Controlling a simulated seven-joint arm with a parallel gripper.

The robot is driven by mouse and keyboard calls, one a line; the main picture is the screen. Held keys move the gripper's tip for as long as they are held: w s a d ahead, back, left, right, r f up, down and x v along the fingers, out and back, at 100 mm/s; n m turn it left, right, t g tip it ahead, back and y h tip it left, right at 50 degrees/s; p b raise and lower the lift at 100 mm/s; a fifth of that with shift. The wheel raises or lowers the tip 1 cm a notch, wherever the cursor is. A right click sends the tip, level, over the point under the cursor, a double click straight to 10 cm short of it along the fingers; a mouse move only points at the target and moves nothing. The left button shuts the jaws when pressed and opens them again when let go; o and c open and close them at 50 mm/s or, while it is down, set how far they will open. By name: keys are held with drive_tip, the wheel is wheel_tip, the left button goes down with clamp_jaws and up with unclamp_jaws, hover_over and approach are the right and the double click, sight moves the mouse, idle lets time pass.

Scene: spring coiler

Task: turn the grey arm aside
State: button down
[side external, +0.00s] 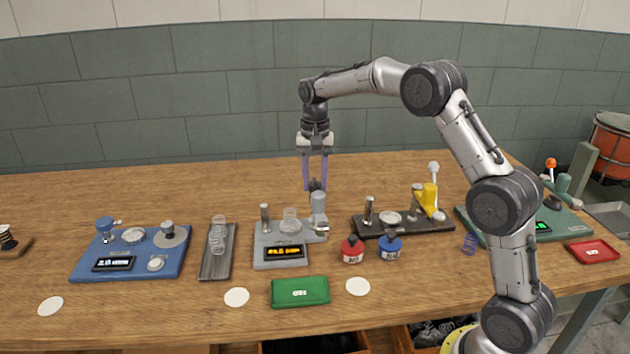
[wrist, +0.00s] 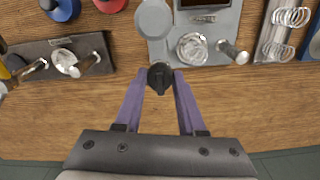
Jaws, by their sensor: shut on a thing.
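The grey coiler station (side external: 266,256) stands mid-table with a lit orange display. The grey arm (side external: 319,205) is at its back right corner, a round grey body that also shows in the wrist view (wrist: 154,18). A black knob (wrist: 160,77) sits at the arm's end nearest my gripper. My gripper (side external: 315,187) points straight down behind the station. Its purple fingers are shut on the black knob, one on each side, as the wrist view (wrist: 162,76) shows. A glass-like coil piece (wrist: 192,48) and a metal post (wrist: 234,52) stand beside the arm on the station.
A grey tray (side external: 217,252) with clear springs and a blue station (side external: 130,256) are to the left. A black station (side external: 403,224) with a yellow part is to the right.

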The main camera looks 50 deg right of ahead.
drive_tip(key=c, duration=0.5)
unclamp_jaws()
wheel_tip(320, 180, up, 14)
idle(0.6)
